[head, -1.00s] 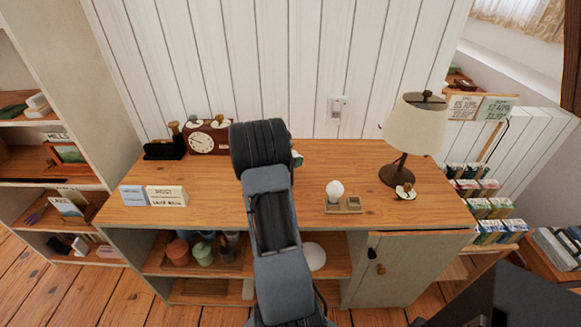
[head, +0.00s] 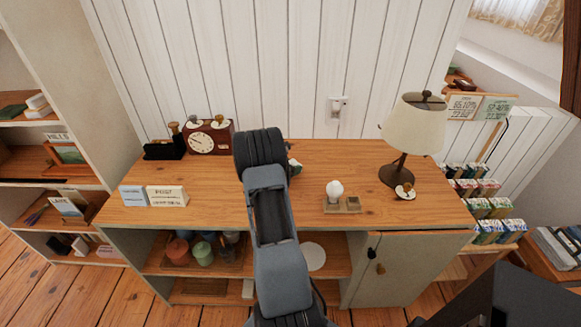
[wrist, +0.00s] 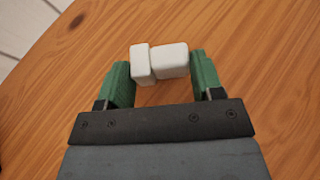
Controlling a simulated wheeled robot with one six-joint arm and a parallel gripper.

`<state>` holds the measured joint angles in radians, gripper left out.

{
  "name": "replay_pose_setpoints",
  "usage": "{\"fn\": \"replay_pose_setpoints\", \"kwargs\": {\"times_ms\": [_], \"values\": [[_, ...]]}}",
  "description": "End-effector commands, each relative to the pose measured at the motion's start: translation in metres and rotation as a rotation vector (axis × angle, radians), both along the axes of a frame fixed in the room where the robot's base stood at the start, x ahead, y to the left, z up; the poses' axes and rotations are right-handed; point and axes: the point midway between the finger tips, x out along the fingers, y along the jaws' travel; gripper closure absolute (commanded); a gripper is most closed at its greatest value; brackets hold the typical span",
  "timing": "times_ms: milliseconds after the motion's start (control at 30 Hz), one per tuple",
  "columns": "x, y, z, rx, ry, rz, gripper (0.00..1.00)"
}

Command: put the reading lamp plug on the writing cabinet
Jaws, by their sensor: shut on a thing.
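The reading lamp plug (wrist: 158,62) is a small white two-block piece in the wrist view. It sits between the green fingers of my gripper (wrist: 160,66), which is shut on it. The wooden top of the writing cabinet (head: 345,162) lies below the gripper; the exact gap under the plug cannot be told. The reading lamp (head: 413,130) stands at the top's right end.
A brown clock (head: 207,138) stands at the back left of the top, with small cards (head: 167,196) in front. A white bulb on a small tray (head: 342,206) stands right of my arm. A wall socket (head: 338,106) is behind. Bare wood lies between these.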

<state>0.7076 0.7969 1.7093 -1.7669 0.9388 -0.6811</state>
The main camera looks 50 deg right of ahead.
Motion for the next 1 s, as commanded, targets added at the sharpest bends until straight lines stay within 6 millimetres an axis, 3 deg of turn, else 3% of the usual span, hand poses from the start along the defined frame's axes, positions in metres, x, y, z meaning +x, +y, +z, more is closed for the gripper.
{"fn": "replay_pose_setpoints", "kwargs": {"times_ms": [133,167,400,767,1000], "values": [[0.000,0.000,-0.005,0.000,0.000,0.000,0.67],[0.000,0.000,-0.004,0.000,0.000,0.000,0.36],[0.000,0.000,-0.003,0.000,0.000,0.000,0.14],[0.001,0.002,0.003,0.000,0.001,0.001,0.14],[0.008,0.042,0.018,-0.001,-0.001,0.003,0.14]]}}
